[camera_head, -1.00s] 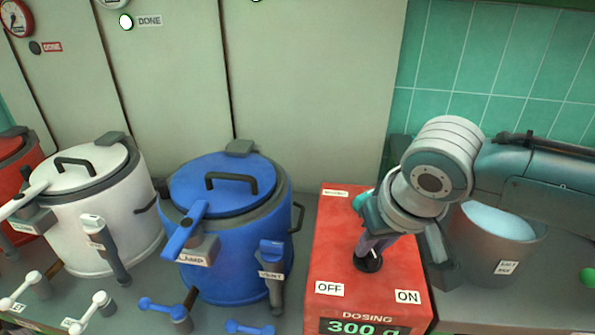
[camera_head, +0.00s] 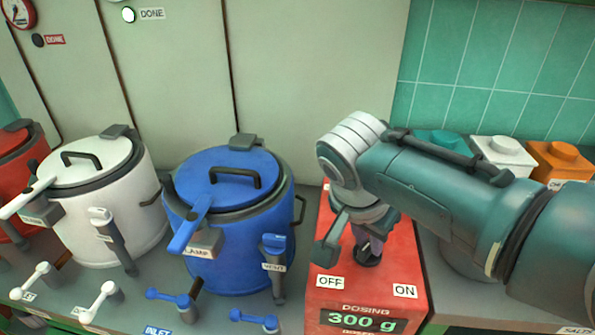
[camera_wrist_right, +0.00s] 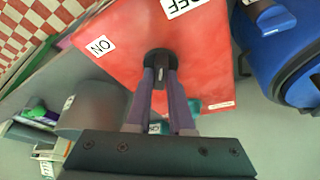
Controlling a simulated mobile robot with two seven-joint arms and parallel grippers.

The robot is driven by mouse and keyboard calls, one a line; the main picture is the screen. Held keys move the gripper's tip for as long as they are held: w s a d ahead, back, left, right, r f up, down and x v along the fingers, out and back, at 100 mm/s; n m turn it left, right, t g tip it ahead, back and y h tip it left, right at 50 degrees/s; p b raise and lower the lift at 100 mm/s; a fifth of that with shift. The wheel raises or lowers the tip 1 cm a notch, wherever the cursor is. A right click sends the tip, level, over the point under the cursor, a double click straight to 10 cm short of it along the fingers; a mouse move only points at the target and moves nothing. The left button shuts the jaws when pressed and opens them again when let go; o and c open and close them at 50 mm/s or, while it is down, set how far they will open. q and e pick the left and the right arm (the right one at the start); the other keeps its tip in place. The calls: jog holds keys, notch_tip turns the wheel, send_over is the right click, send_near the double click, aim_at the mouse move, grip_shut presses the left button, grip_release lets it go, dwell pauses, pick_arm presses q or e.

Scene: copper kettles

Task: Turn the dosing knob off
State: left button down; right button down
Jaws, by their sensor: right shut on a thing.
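The red dosing box (camera_head: 400,262) stands right of the blue kettle. Its front top edge bears an OFF label (camera_head: 330,282) at left and an ON label (camera_head: 405,291) at right, above a display reading 300 g (camera_head: 362,321). The black dosing knob (camera_head: 367,260) is on its top, partly hidden by my right gripper (camera_head: 368,246). In the right wrist view, the fingers (camera_wrist_right: 160,88) are closed around the black knob (camera_wrist_right: 157,58), pointing down onto it. Which label the knob points at, I cannot tell. My left gripper is not in view.
The blue kettle (camera_head: 228,240) and white kettle (camera_head: 100,205) stand to the left, with several handles in front. Teal, white (camera_head: 502,155) and orange (camera_head: 562,162) containers stand behind my right arm. A grey bucket (camera_wrist_right: 90,112) is beside the box.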

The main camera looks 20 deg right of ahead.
jog(key=shift+m+g+b, duration=0.4)
jog(key=shift+m+b, duration=0.1)
jog(key=shift+m, duration=0.6)
jog(key=c, duration=0.8)
grip_release()
jog(key=shift+a+r, duration=0.1)
jog(key=shift+r, duration=0.25)
jog(key=p+v, duration=0.2)
jog(key=v, duration=0.7)
jog(key=shift+a+p, duration=0.2)
jog(key=shift+p, duration=0.15)
